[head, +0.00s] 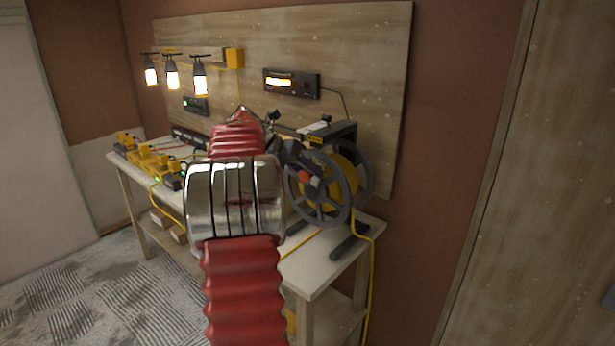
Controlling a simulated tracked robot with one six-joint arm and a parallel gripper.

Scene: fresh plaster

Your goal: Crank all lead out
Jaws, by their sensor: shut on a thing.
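A cable reel (316,206) with grey spoked side wheels stands on the right end of the bench. Yellow lead (345,176) is wound on its drum; how much is left there is hard to judge. A yellow lead also hangs over the bench's right edge (370,270) and runs down toward the floor. My gripper (300,168) is at the near wheel's upper left, shut on what looks like the reel's crank handle (305,177), which has an orange-red part. My arm hides part of the reel's left side and the middle of the bench.
The bench (318,272) stands against a wooden wall board (350,60). Yellow connectors (150,157) sit on its left end. Several lit lamps (172,74) hang above. A display box (291,83) is on the board. Patterned floor in front is open; a wooden panel (550,170) stands right.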

